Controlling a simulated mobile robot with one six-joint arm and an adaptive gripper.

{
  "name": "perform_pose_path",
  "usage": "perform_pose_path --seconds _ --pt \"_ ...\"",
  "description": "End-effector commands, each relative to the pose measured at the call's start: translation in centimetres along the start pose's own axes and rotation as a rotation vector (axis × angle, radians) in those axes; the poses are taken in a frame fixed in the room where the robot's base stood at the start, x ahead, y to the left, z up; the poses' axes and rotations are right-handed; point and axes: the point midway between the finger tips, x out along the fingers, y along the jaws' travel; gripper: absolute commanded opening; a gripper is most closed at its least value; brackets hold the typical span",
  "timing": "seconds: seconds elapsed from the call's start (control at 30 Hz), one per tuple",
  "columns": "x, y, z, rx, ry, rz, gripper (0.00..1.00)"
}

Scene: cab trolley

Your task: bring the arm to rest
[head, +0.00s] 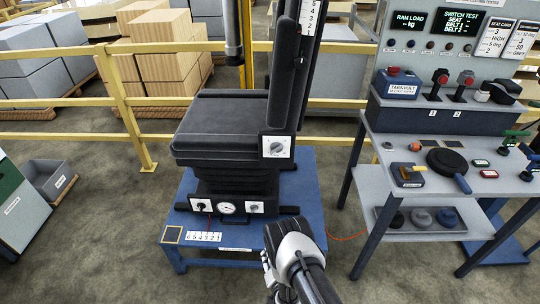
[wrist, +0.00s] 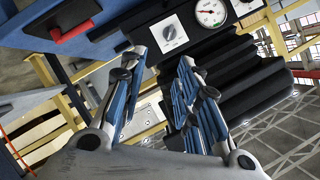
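My gripper (wrist: 163,62) shows in the wrist view with its two blue-and-grey fingers apart and nothing between them. In the head view my gripper (head: 272,272) is low in the middle, in front of the blue stand (head: 310,190), partly hidden by my own arm. The black cab seat (head: 225,125) stands on that stand. Its base carries a round gauge (head: 227,208) and dials. In the wrist view the gauge (wrist: 210,13) and a dial plate (wrist: 170,33) lie beyond the fingertips. I cannot tell the exact gap to them.
A grey test bench (head: 440,165) with switches and tools stands at the right. A yellow railing (head: 125,105) runs behind the seat, with boxes (head: 165,60) beyond. A grey bin (head: 52,178) and a cabinet (head: 18,205) are at the left. Floor between is clear.

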Motion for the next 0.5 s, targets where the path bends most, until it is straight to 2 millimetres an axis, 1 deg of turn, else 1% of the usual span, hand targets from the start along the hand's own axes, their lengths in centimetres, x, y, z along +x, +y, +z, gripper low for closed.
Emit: perform_pose_path --seconds 0.03,0.07,0.1,0.17,0.2,0.27,0.3,0.37,0.4,0.47,0.5 --pt "1.1 -1.4 -1.8 -0.010 0.000 0.007 0.30" --pt "1.6 -2.1 -2.7 -0.016 -0.005 0.015 0.30" --pt "2.3 -3.1 -4.1 -0.028 -0.011 0.027 0.30" --pt "3.2 -4.7 -6.4 -0.046 -0.027 0.050 0.30" --pt "3.6 -5.9 -8.1 -0.060 -0.038 0.065 0.30" --pt "4.0 -7.7 -10.6 -0.082 -0.056 0.088 0.30" --pt "4.1 -8.8 -12.3 -0.096 -0.070 0.104 0.30" --pt "4.0 -10.4 -14.8 -0.117 -0.090 0.126 0.30" --pt "3.7 -11.5 -16.4 -0.132 -0.104 0.140 0.30" --pt "3.0 -13.0 -18.9 -0.153 -0.125 0.162 0.30" --pt "2.4 -14.0 -20.5 -0.168 -0.139 0.175 0.30"
